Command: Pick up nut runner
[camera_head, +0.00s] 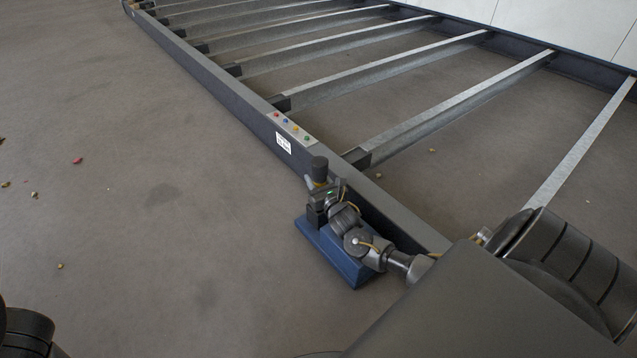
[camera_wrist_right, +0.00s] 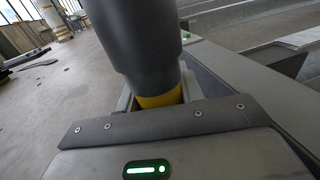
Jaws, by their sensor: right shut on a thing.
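The nut runner (camera_head: 319,169) is a dark grey cylinder with a yellow band, standing roughly upright beside the frame's long beam. My right gripper (camera_head: 321,186) is shut on it at the yellow band. In the right wrist view the nut runner (camera_wrist_right: 137,45) fills the upper middle, its yellow band between the jaws of the right gripper (camera_wrist_right: 158,98). Its lower end is hidden behind the gripper. My left gripper is out of view; only a dark part of my own body shows at the lower left.
Metal cross beams (camera_head: 450,112) run to the far side. Small coloured pieces (camera_head: 77,160) lie on the otherwise open floor at left.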

